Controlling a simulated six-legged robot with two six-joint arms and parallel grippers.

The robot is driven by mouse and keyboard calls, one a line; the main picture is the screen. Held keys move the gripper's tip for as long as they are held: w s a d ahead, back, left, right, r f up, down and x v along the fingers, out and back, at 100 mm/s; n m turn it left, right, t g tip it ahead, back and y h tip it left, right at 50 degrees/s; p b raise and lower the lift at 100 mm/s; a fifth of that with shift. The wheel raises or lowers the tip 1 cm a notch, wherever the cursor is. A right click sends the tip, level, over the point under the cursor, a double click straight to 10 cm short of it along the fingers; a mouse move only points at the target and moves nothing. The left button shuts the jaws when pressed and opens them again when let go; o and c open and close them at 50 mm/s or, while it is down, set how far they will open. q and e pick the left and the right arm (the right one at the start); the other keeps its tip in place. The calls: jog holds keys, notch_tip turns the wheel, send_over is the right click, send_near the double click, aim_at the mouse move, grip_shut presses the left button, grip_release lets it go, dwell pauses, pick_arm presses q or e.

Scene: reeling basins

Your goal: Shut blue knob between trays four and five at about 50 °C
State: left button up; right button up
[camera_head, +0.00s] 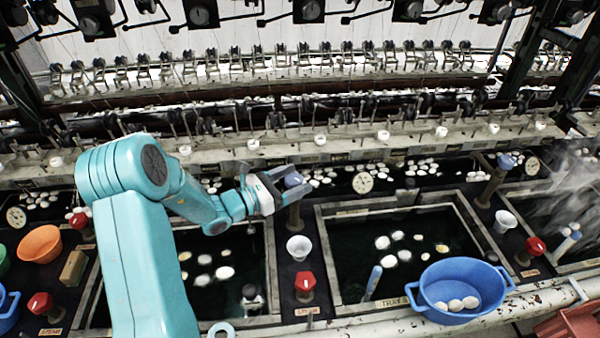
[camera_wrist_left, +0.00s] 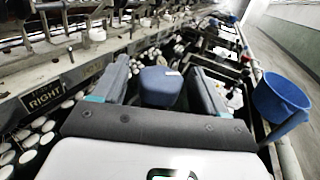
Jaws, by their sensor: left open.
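A blue knob (camera_head: 293,179) stands on a post on the divider between the two middle trays. In the left wrist view the blue knob (camera_wrist_left: 160,88) lies between the two fingers. My left gripper (camera_head: 284,184) is open around it, with a gap on each side; contact is not clear. A dial gauge (camera_head: 363,183) stands right of the knob; its reading is too small to tell. The right-hand middle tray (camera_head: 330,262) carries a partly hidden tray label (camera_head: 394,302). A second blue knob (camera_head: 507,161) stands farther right. My right gripper is not in view.
A red steam knob (camera_head: 305,282) and a white cup (camera_head: 298,247) are on the same divider. A blue basin (camera_head: 460,272) with several cocoons sits on the front edge. A machine rail with white cups runs behind. Steam (camera_head: 575,180) rises at the right.

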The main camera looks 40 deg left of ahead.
pick_arm(q)
jog(key=shift+x, duration=1.1)
jog(key=shift+c, duration=0.3)
jog(key=shift+d, duration=0.1)
jog(key=c, duration=0.9)
jog(key=shift+m+h, duration=0.3)
jog(key=shift+h, duration=0.2)
jog(key=m+g+h, duration=0.1)
jog(key=m+g+h+b, duration=0.1)
jog(key=h, duration=0.1)
jog(key=shift+s+d+f+m, duration=0.1)
jog(key=shift+d+m, duration=0.05)
jog(key=shift+m, duration=0.15)
jog(key=shift+s+d+m+g+h+b, duration=0.15)
jog(key=shift+m+g+h+b, duration=0.15)
jog(key=shift+m+g+h, duration=1)
jog(key=shift+s+d+m+g+h+b, duration=0.15)
jog(key=shift+m+g+h+b, duration=0.1)
jog(key=shift+m+g+h, duration=1.05)
jog(key=shift+h, duration=0.4)
